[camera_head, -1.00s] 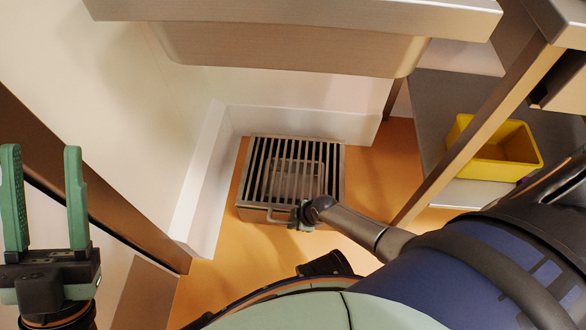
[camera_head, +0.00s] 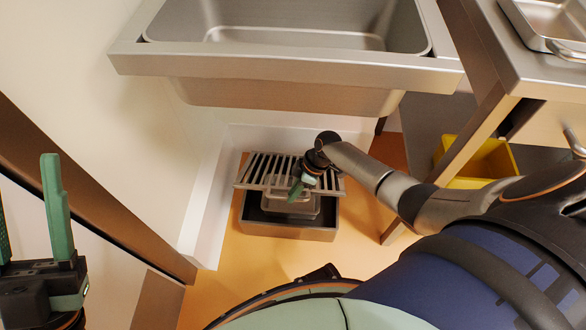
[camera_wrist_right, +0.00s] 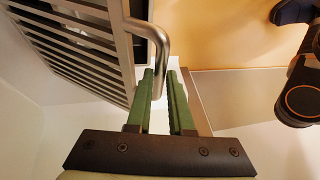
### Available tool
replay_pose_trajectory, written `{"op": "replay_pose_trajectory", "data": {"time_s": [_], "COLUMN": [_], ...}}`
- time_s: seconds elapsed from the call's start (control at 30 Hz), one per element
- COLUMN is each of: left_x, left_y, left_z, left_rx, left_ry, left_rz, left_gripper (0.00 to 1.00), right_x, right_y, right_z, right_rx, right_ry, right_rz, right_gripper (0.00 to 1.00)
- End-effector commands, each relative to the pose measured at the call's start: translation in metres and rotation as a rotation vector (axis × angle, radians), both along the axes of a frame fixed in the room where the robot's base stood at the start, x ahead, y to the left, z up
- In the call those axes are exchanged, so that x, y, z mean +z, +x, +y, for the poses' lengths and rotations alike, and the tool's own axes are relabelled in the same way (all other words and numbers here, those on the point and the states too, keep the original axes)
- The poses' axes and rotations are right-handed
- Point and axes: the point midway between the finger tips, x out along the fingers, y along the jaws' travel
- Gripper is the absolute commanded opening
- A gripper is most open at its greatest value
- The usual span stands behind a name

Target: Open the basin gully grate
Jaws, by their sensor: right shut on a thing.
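The slatted metal gully grate (camera_head: 262,172) is raised at its front and tilted up over the gully box (camera_head: 290,233), whose dark interior shows at the front. The grate's slats also show in the right wrist view (camera_wrist_right: 75,42). My right gripper (camera_head: 297,190) is shut on the grate's bent bar handle (camera_wrist_right: 160,45); in the wrist view the bar passes between the green fingers. In the head view the gripper and wrist hide part of the grate. My left gripper (camera_head: 25,178) is open and empty at the left edge, far from the grate.
A steel basin (camera_head: 290,65) overhangs just behind and above the gully. A yellow bin (camera_head: 487,165) sits on a low shelf at right, behind a table leg (camera_head: 445,165). White wall kerbing (camera_head: 208,215) runs along the left. Orange floor in front is clear.

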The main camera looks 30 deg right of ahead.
Motion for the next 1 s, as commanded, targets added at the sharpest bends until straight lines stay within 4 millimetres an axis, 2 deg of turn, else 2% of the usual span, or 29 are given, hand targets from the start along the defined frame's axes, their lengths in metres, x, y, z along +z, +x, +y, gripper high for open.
{"op": "replay_pose_trajectory", "data": {"time_s": [0.03,0.47,0.5,0.73,1.0], "left_x": [0.0008,-0.001,-0.0011,-0.0013,-0.0015], "left_y": [0.0001,0.0003,0.0002,0.0001,-0.0002], "left_z": [0.0003,0.0006,0.0006,0.0,-0.0009], "left_rx": [0.002,0.005,0.005,0.003,-0.001], "left_ry": [0.002,0.005,0.005,0.005,0.004], "left_rz": [0.0,0.004,0.004,0.007,0.008], "left_gripper": [0.5,0.5,0.5,0.5,0.5], "right_x": [0.0065,0.008,0.008,0.0073,0.0063], "right_y": [0.0122,0.0147,0.0147,0.013,0.0104], "right_z": [-0.0106,-0.0128,-0.0128,-0.0117,-0.0088], "right_rx": [-0.012,-0.013,-0.013,-0.012,-0.009], "right_ry": [-0.019,-0.02,-0.02,-0.018,-0.013], "right_rz": [-0.031,-0.033,-0.033,-0.028,-0.022], "right_gripper": [0.0,0.0,0.23,0.49,0.5]}}
